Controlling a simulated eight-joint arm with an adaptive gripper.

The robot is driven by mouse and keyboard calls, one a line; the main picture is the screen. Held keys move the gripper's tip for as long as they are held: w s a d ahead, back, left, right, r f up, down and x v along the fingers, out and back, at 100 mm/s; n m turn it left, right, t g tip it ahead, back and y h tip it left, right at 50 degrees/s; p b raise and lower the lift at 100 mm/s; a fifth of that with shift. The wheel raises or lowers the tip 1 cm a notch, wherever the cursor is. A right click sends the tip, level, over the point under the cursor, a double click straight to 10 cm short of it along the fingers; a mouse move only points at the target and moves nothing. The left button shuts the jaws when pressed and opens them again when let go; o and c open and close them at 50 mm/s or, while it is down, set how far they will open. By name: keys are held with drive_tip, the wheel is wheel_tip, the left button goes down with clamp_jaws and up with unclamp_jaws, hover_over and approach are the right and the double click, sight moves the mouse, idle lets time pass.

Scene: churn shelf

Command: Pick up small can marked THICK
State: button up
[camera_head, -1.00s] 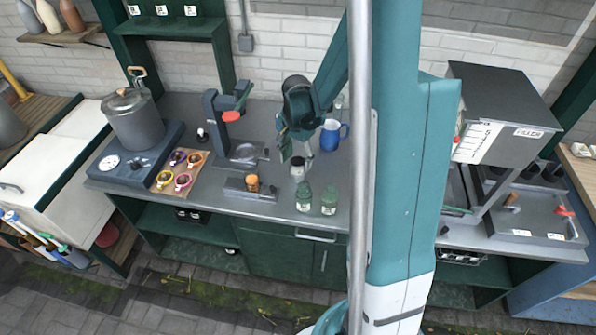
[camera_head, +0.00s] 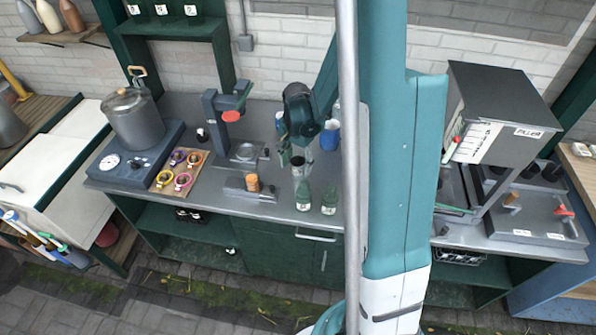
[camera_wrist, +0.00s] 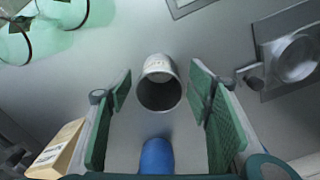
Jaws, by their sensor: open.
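A small grey can (camera_head: 300,172) with a pale label stands on the counter; I cannot read its marking. In the wrist view the can (camera_wrist: 160,84) shows its open dark mouth, between and just beyond my finger pads, with clear space on both sides. My gripper (camera_head: 297,158) is open and empty, pointing down right at the can in the head view. It shows in the wrist view (camera_wrist: 162,95) as two green-padded fingers spread apart. I cannot tell whether the fingertips are level with the can.
A blue mug (camera_head: 328,139) stands behind the can, partly hidden by my arm. Two green bottles (camera_head: 304,199) (camera_head: 329,200) stand near the counter's front edge, close to the can. An orange-brown cylinder (camera_head: 252,183) sits on a grey fixture to the left.

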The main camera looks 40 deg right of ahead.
sight(297, 173)
drive_tip(key=shift+f, duration=0.15)
drive_tip(key=shift+f, duration=2.45)
drive_tip(key=shift+c, duration=0.2)
drive_tip(key=c, duration=1)
